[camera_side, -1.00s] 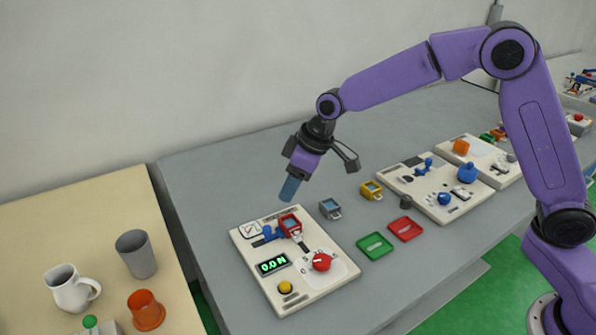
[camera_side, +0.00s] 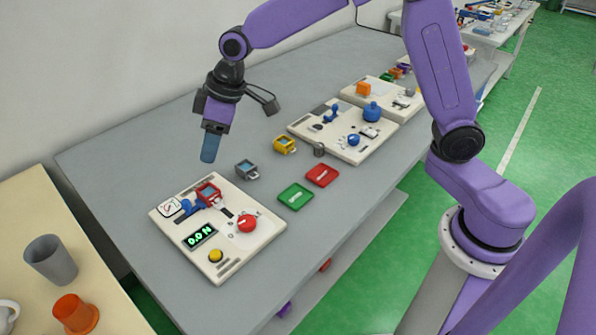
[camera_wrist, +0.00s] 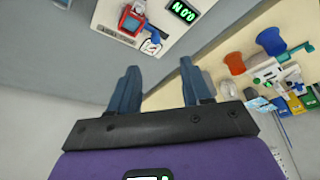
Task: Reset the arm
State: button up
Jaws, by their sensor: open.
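My gripper (camera_side: 209,150) hangs in the air with its blue fingers pointing down, above the back edge of a white test panel (camera_side: 236,262). In the wrist view my gripper (camera_wrist: 160,82) has its two fingers well apart, with nothing between them. The panel carries a red block-like fixture (camera_side: 208,192) with a blue part beside it, a red knob (camera_side: 247,223), a yellow button (camera_side: 215,256) and a green display (camera_side: 200,236) that reads 0.0 N. The fingertips appear apart from the red fixture, which also shows in the wrist view (camera_wrist: 131,22).
A grey block (camera_side: 246,170), a yellow block (camera_side: 284,145), a green tray (camera_side: 295,187) and a red tray (camera_side: 322,167) lie right of the panel. More panels stand farther back. A grey cup (camera_side: 50,262) and an orange cup (camera_side: 75,314) stand on a beige table at left.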

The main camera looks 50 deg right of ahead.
jog(key=s+d+n+g+h, duration=0.1)
jog(key=s+d, duration=0.4)
jog(key=s, duration=0.5)
jog(key=s+d+n, duration=0.1)
jog(key=s+d, duration=0.5)
jog(key=s, duration=0.5)
jog(key=s+d+n+g+h, duration=0.1)
jog(key=s+d, duration=0.4)
jog(key=s, duration=0.6)
jog(key=shift+d+f+g+h, duration=0.3)
jog(key=shift+f, duration=0.1)
dwell(1.0)
